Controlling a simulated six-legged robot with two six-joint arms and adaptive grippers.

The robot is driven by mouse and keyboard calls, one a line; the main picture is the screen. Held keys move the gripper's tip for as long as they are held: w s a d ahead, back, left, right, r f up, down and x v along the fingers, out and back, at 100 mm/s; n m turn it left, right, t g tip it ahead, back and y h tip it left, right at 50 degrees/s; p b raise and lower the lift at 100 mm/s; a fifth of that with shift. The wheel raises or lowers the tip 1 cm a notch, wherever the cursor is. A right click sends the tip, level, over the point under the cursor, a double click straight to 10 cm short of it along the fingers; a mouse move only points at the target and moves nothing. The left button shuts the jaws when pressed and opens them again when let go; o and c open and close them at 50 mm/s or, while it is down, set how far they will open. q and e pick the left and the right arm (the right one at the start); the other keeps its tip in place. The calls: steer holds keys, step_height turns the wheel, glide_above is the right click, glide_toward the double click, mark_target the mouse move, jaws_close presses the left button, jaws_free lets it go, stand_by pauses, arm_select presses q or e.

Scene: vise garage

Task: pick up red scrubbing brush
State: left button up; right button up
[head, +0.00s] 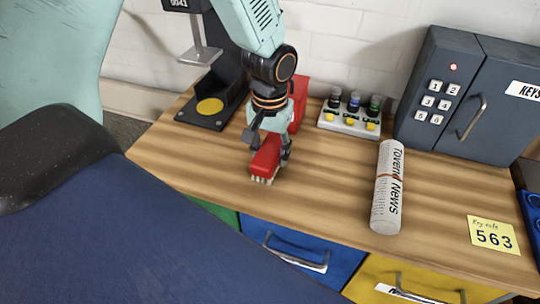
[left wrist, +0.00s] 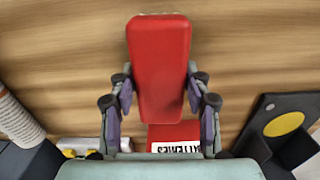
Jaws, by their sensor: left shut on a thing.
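The red scrubbing brush (head: 265,159) is at the wooden bench top, its pale bristles pointing down. My left gripper (head: 270,148) comes down on it from above, with a finger on each side. In the left wrist view the brush's red back (left wrist: 158,65) lies between the two fingers of the left gripper (left wrist: 160,88), which is shut on it. The bristles are close to the bench surface; I cannot tell whether they touch it. My right gripper is not in view.
A red box marked BATTERIES (left wrist: 175,138) stands just behind the gripper. A rolled newspaper (head: 388,190) and a rack of small bottles (head: 348,121) are to the right, with a grey key safe (head: 470,95) beyond. A black stand (head: 205,107) is at left.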

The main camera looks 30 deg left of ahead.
mark_target(269, 149)
arm_select(q)
steer(key=shift+c, duration=1.2)
step_height(269, 149, up, 10)
steer(key=shift+w+p, duration=0.1)
steer(key=shift+p, duration=0.65)
steer(key=o, duration=0.6)
steer(key=c, duration=0.4)
